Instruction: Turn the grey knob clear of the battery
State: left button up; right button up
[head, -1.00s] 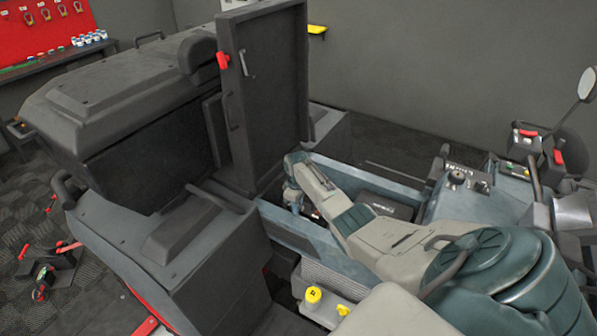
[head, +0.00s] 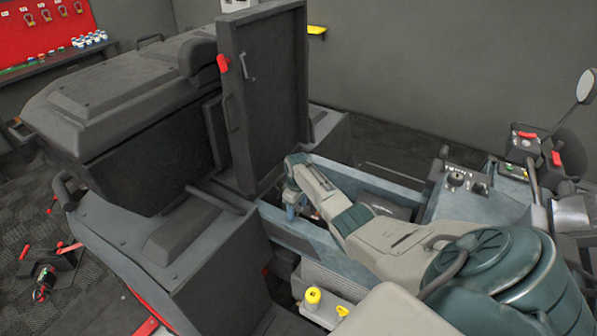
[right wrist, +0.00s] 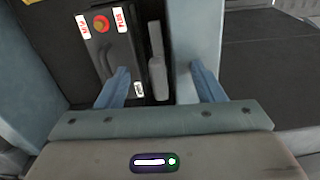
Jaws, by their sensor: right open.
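In the right wrist view, a grey elongated knob (right wrist: 157,72) stands upright between my gripper's two blue fingers. It is beside a black box (right wrist: 108,65), which looks like the battery, with a red round part and red-and-white labels on it. My right gripper (right wrist: 160,70) is open, with a gap on both sides of the knob, and its left finger overlaps the box in the picture. In the head view, my right gripper (head: 299,206) points down into the machine's open bay, and the knob is hidden there. My left gripper is not in view.
A blue-grey wall (head: 300,232) edges the bay. A tall dark panel (head: 265,100) stands open behind it. A control panel (head: 465,183) is to the right, and yellow caps (head: 313,297) are at the front.

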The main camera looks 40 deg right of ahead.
aim_at(298, 206)
jog(key=shift+r, duration=3.45)
